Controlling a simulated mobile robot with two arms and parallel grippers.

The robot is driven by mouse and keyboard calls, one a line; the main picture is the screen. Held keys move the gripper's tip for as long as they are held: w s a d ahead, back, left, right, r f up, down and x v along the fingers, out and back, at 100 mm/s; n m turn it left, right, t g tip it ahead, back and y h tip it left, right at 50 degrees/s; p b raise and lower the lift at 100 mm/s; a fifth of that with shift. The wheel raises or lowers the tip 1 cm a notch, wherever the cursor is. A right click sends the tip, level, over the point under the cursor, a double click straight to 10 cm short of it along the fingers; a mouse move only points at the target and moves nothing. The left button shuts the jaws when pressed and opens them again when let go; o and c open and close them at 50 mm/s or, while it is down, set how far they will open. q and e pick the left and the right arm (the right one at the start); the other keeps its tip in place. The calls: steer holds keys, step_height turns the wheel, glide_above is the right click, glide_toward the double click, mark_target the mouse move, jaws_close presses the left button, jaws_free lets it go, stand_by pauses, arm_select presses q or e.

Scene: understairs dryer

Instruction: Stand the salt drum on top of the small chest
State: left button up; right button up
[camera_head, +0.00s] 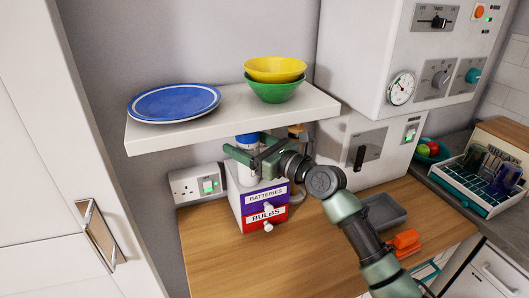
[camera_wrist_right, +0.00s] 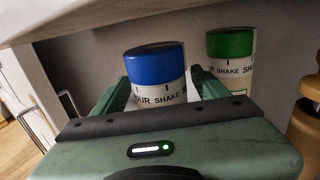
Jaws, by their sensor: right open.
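A drum with a blue cap (camera_head: 247,140) shows under the shelf, at the small chest (camera_head: 236,201) with drawers marked BATTERIES and BULBS. In the right wrist view the blue-capped drum (camera_wrist_right: 157,66) stands upright between the fingers of my right gripper (camera_wrist_right: 160,95). Its label reads partly "OUR SHAKE". In the head view my right gripper (camera_head: 246,155) is open around the drum, above the chest. The drum's foot is hidden, so I cannot tell clearly what it rests on. My left gripper is not in view.
A green-capped drum (camera_wrist_right: 230,52) stands behind to the right, with a brown turned object (camera_wrist_right: 304,130) nearby. The shelf (camera_head: 225,118) hangs close above, bearing a blue plate (camera_head: 174,102) and bowls (camera_head: 275,80). A grey tray (camera_head: 384,212) lies right; the front worktop (camera_head: 225,258) is clear.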

steer(key=b+v, duration=0.1)
steer(key=v, duration=0.9)
steer(key=shift+w+r, duration=0.1)
stand_by(1.6)
